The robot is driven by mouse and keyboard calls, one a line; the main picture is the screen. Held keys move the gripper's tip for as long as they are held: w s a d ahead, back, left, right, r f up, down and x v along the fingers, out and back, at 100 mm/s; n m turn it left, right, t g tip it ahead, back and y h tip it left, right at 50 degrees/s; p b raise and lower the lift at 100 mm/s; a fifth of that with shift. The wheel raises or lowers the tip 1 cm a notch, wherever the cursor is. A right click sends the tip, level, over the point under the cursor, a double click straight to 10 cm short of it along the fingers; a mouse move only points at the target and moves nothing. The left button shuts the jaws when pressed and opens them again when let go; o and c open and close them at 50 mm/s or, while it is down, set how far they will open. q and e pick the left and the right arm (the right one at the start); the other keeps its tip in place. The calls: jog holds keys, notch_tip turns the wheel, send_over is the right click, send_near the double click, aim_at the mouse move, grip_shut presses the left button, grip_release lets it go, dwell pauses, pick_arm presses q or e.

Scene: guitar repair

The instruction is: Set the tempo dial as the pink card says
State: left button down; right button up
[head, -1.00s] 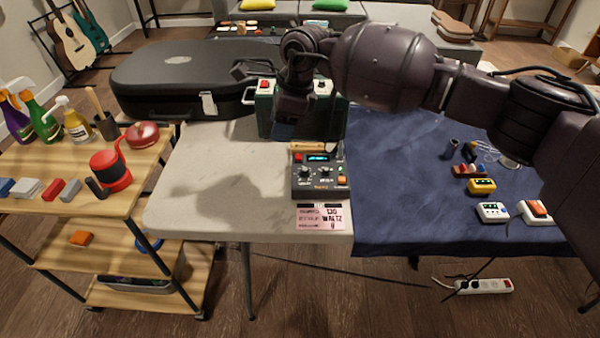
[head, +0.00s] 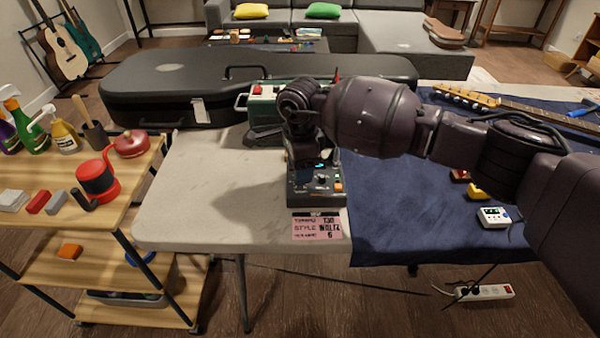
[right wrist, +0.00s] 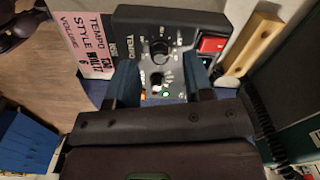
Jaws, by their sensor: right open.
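The dark rhythm box (head: 318,192) stands near the front edge of the white table. The TEMPO knob appears just past the fingertips; contact cannot be told. My left gripper is out of view.
A red switch (right wrist: 212,44) and a wooden bar (right wrist: 250,45) are close to the fingers. A green box (head: 262,108) and a black guitar case (head: 180,85) stand behind. A blue mat (head: 400,220) lies to the right. The white table (head: 190,190) is clear on the left.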

jog(key=shift+f, duration=0.95)
jog(key=shift+c, duration=0.5)
grip_shut()
